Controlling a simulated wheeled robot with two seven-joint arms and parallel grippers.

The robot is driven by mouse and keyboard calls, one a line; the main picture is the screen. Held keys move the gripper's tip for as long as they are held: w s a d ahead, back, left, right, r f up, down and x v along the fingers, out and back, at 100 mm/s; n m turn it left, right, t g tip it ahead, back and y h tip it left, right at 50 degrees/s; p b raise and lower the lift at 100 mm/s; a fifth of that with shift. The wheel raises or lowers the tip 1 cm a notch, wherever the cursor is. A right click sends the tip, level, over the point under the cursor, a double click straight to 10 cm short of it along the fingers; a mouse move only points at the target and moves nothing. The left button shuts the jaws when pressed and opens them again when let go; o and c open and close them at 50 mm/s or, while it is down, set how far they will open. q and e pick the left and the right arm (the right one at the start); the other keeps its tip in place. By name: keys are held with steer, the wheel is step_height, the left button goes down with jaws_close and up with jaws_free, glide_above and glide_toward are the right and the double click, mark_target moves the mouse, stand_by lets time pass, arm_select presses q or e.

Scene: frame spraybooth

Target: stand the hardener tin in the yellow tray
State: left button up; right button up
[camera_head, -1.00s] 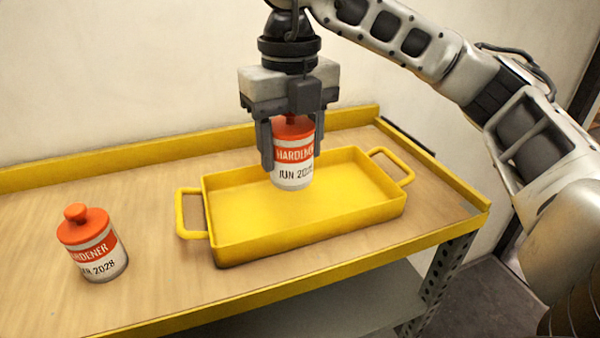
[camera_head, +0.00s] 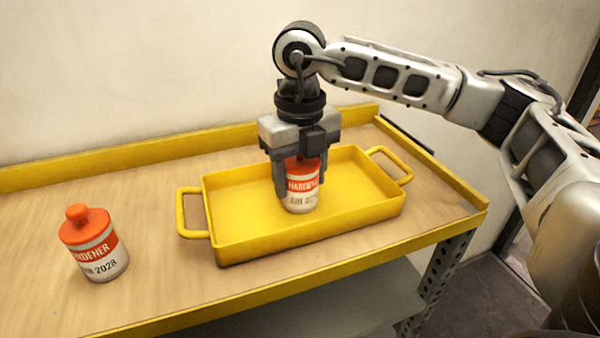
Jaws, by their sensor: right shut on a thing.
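My right gripper (camera_head: 299,185) points down and is shut on this tin, one finger on each side. The tin's base is low in the tray; whether it touches the floor I cannot tell for sure. A second hardener tin (camera_head: 94,245) with an orange knobbed lid stands upright on the bench to the left of the tray. My left gripper is not in view.
The tray stands on a wooden bench top (camera_head: 150,290) with a yellow raised edge (camera_head: 120,156) at the back. The tray has a handle at each end. The tray floor left of the held tin is bare. A plain wall is behind the bench.

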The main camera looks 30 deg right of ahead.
steer(key=shift+f, duration=0.2)
steer(key=o, duration=1.4)
steer(key=shift+r, duration=0.15)
step_height(320, 180, up, 12)
steer(key=shift+r+p, duration=0.15)
steer(key=shift+p, duration=0.35)
